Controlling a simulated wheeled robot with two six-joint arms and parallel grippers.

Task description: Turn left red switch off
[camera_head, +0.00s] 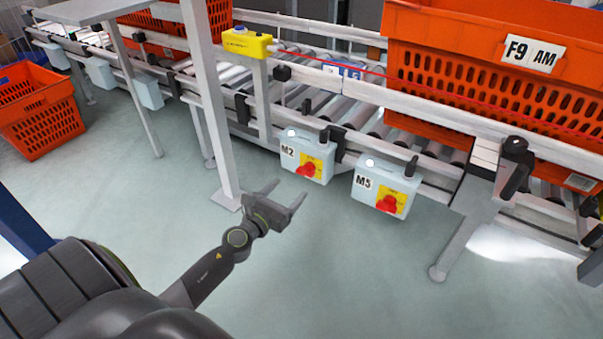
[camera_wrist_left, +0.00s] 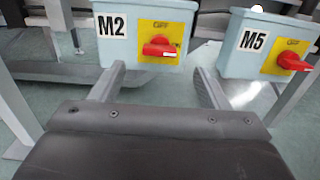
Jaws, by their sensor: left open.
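Two pale blue switch boxes hang below the conveyor's near rail. The left box, M2 (camera_head: 290,153), carries the left red switch (camera_head: 306,169) on a yellow plate. The right box, M5 (camera_head: 366,181), carries the other red switch (camera_head: 386,204). In the left wrist view the left red switch (camera_wrist_left: 159,46) has its handle roughly horizontal, below the word OFF, and the right red switch (camera_wrist_left: 294,62) is at the right. My left gripper (camera_head: 287,192) is open and empty, below and in front of the M2 box, apart from the switch. My right gripper is not visible.
The roller conveyor (camera_head: 345,84) runs behind the boxes, with a large orange tote (camera_head: 455,86) on it. A grey upright post (camera_head: 207,100) stands left of M2. A conveyor leg (camera_head: 464,232) stands right of M5. An orange tote (camera_head: 40,112) sits on the floor at far left.

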